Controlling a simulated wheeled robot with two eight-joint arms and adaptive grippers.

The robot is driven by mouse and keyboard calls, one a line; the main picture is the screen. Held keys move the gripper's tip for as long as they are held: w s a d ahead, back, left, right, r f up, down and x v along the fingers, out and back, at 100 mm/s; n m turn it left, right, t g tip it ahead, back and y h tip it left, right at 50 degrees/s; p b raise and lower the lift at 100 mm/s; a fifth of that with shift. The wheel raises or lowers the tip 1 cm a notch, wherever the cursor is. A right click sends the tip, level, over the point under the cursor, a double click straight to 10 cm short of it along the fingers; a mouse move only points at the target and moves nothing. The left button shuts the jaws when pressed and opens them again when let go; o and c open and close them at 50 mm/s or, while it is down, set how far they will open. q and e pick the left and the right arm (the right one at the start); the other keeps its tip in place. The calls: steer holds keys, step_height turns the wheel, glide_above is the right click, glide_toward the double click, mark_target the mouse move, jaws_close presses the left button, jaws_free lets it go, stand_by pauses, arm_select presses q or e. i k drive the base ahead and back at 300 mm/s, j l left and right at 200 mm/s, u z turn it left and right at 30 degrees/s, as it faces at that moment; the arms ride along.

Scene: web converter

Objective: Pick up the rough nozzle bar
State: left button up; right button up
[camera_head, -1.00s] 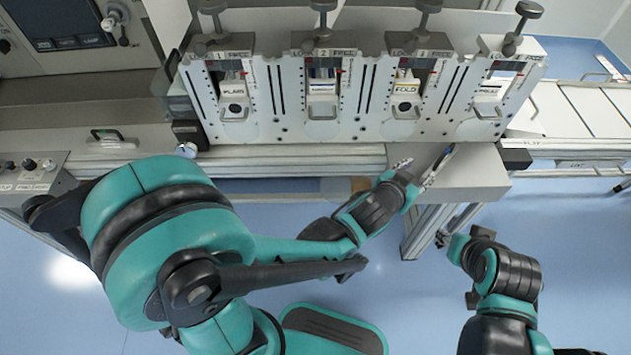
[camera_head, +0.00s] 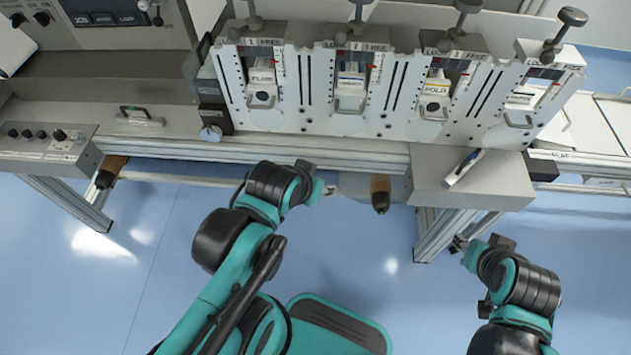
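Several small labelled blocks sit in slots along the white slotted panel (camera_head: 395,118). One block (camera_head: 262,92) seems to read PLAIN, another block (camera_head: 350,90) has a blue band and blurred label, and a third block (camera_head: 435,95) reads FOLD. The rightmost block (camera_head: 522,97) is too blurred to read, so I cannot tell which is the rough nozzle bar. My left gripper (camera_head: 316,181) is in front of and below the panel, near the front rail, apart from the blocks. My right gripper (camera_head: 464,243) is low at the right, by the frame leg. Their fingers are too small to read.
A grey box top (camera_head: 472,180) with a white and dark pen-like tool (camera_head: 464,167) on it juts out right of centre. A long metal rail (camera_head: 330,150) runs below the panel. Black knobs stand above the slots. The blue floor (camera_head: 150,260) in front is open.

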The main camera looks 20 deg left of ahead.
mark_target(148, 120)
steer(key=u, duration=2.15)
steer(key=i+j+z, duration=0.1)
steer(key=z, duration=0.3)
steer(key=i+j+z, duration=0.1)
steer(key=j+z, duration=0.4)
steer(key=z, duration=0.25)
steer(key=i+j, duration=0.05)
